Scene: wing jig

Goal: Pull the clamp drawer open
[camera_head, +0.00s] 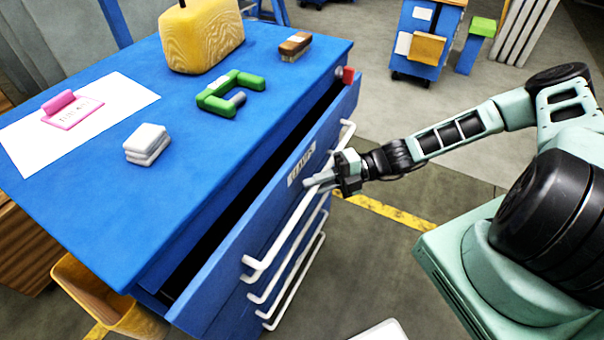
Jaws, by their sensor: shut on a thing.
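The clamp drawer (232,262) is the top drawer of a blue cabinet, with a label (301,164) on its blue front and a long white bar handle (285,232). It stands partly open, with a dark gap between its front and the cabinet top. My gripper (322,184) reaches in from the right and is shut on the handle near its middle. The drawer's inside is dark, and I cannot tell what lies in it. A green clamp (229,92) lies on the cabinet top.
More drawers with white handles (296,275) are below. The blue top (85,220) holds a yellow block (200,38), a brush (295,46), white pads (147,144) and paper with a pink stamp (70,108). A yellow bin (105,299) stands at lower left. A blue cart (418,50) is far back.

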